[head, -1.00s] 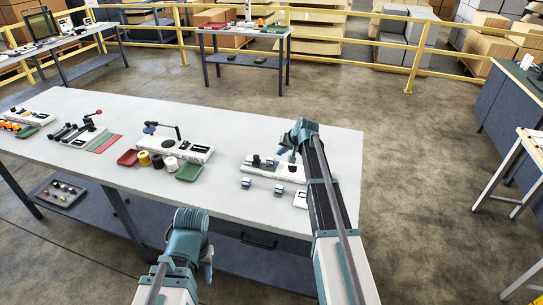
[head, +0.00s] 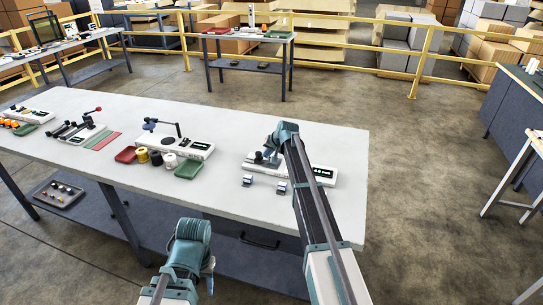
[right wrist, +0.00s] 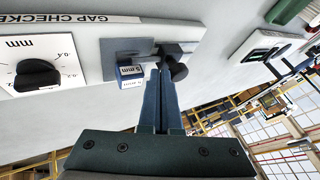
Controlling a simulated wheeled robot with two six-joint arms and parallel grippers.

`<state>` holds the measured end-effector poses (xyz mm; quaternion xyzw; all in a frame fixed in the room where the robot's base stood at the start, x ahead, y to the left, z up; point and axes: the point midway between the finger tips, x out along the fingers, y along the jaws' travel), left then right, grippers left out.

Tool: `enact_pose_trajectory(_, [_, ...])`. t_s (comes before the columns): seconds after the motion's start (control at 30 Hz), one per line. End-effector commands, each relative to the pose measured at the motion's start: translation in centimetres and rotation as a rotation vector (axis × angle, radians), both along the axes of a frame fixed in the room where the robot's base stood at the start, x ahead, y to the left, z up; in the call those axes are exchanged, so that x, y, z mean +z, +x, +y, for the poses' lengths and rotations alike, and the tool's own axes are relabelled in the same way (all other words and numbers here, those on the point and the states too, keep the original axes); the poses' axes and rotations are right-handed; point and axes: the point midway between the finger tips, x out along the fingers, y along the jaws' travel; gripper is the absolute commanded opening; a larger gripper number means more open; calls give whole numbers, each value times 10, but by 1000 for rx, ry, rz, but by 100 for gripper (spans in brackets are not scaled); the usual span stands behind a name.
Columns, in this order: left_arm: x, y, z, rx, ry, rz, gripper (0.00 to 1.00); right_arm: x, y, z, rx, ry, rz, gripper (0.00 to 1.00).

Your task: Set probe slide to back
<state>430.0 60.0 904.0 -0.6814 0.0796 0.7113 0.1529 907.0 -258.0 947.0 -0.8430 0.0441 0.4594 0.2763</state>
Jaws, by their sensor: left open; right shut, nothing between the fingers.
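The white gap checker (head: 318,175) lies at the right part of the long table in the head view. In the right wrist view its probe slide shows as a black round knob (right wrist: 178,68) at a grey plate (right wrist: 128,47). A block marked 5 mm (right wrist: 130,72) is beside it. My right gripper (right wrist: 162,70) is shut and empty, its fingertips close beside the knob; I cannot tell if they touch. In the head view my right gripper (head: 268,158) hides much of the slide. My left gripper (head: 209,275) is open, low in front of the table.
A black dial knob (right wrist: 37,76) with an mm scale is on the gap checker. Two small blocks (head: 249,180) (head: 281,186) stand in front of it. A red tray (head: 126,155), spools and a green tray (head: 187,170) lie to the left. The table's right end is clear.

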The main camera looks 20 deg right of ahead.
Motion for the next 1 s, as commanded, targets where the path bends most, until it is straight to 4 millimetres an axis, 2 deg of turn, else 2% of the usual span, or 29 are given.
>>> enact_pose_trajectory(0.37, [0, 0, 0, 0, 0, 0, 50, 0, 1, 2, 0, 0, 0, 0])
enact_pose_trajectory(0.47, [0, 0, 0, 0, 0, 0, 50, 0, 6, 8, 0, 0, 0, 0])
enact_pose_trajectory(0.7, [0, 0, 0, 0, 0, 0, 50, 0, 29, 41, 2, 0, -1, 0])
enact_pose_trajectory(1.0, [0, 0, 0, 0, 0, 0, 50, 0, 30, 45, 1, 2, -2, 0])
